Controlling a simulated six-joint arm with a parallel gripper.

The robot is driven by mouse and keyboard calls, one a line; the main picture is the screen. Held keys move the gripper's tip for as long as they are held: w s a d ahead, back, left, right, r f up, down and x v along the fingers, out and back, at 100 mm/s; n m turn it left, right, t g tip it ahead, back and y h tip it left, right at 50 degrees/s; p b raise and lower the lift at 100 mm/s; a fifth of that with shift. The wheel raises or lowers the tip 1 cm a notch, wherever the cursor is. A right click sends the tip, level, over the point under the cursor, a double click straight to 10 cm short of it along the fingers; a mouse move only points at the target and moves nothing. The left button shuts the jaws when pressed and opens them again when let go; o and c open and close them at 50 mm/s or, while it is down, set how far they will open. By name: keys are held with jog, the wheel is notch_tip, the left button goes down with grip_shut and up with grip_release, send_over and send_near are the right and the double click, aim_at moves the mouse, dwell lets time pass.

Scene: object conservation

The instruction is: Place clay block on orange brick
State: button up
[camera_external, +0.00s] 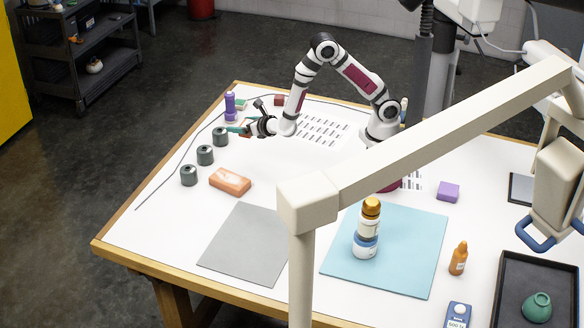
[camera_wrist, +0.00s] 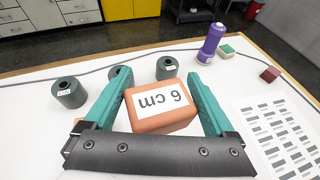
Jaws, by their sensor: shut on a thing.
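A terracotta clay block (camera_wrist: 160,119) with a white "6 cm" label sits between the teal fingers of my gripper (camera_wrist: 158,100). My gripper is shut on it. In the external view my gripper (camera_external: 243,130) is at the far left part of the table, beside the dark cylinders, and the clay block is mostly hidden there by the gripper. The orange brick (camera_external: 231,181) lies flat on the white table, nearer the camera than my gripper and apart from it. In the wrist view only a small orange patch, likely the brick, shows behind the left finger.
Three dark grey cylinders (camera_external: 205,155) stand in a row left of the brick. A purple bottle (camera_external: 230,106), a green block (camera_external: 240,104) and a dark red block (camera_wrist: 270,75) are farther back. A grey mat (camera_external: 245,245) and a blue mat (camera_external: 400,265) with stacked jars (camera_external: 367,228) lie nearer the camera.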

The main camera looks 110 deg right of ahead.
send_over(224, 175)
jog(key=f, duration=0.6)
jog(key=shift+s+d, duration=0.3)
jog(key=f, duration=0.4)
jog(key=shift+w+a, duration=0.3)
jog(key=shift+w, duration=0.05)
jog(key=shift+f, duration=0.3)
